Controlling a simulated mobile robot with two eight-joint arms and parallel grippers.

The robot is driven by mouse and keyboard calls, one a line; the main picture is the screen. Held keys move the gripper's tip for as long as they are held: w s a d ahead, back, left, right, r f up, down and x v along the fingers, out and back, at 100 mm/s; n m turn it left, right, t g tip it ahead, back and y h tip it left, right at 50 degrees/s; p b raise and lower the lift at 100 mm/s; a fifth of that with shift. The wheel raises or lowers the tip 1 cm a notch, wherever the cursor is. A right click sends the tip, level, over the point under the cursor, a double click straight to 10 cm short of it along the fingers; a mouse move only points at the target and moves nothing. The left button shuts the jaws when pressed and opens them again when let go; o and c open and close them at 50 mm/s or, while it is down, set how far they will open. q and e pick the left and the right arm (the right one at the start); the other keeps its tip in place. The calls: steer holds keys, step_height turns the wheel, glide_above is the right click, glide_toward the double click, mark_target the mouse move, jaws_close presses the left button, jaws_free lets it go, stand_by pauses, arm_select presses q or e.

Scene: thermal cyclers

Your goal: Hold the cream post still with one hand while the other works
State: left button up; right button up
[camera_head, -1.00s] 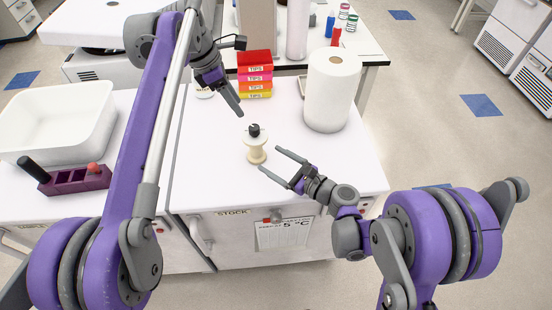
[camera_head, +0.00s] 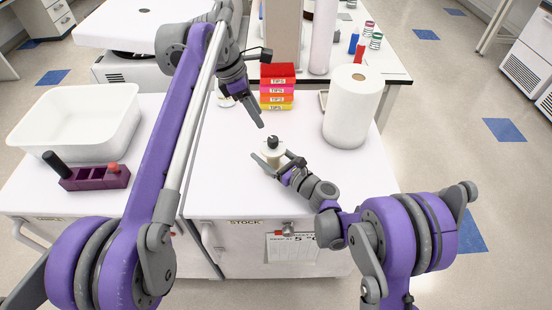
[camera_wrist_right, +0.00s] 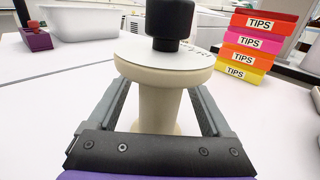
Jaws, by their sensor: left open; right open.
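The cream post (camera_head: 271,158) stands upright on the white bench top, with a wide pale cap and a black knob (camera_head: 272,142) on top. In the right wrist view the post (camera_wrist_right: 160,105) stands between the two fingers of my right gripper (camera_wrist_right: 160,118). The fingers lie on either side of its narrower stem, with a visible gap at the right. In the head view my right gripper (camera_head: 279,163) is open around the post. My left gripper (camera_head: 256,113) is open and empty, above and behind the post, apart from the knob.
A stack of coloured TIPS boxes (camera_head: 277,87) stands behind the post. A white paper roll (camera_head: 353,106) stands at the right. A white tub (camera_head: 76,121) and a purple rack (camera_head: 95,177) are at the left. The bench front edge is close to my right arm.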

steer(key=shift+w+a, duration=0.15)
steer(key=shift+a, duration=0.05)
jaws_close()
stand_by(0.4)
stand_by(0.8)
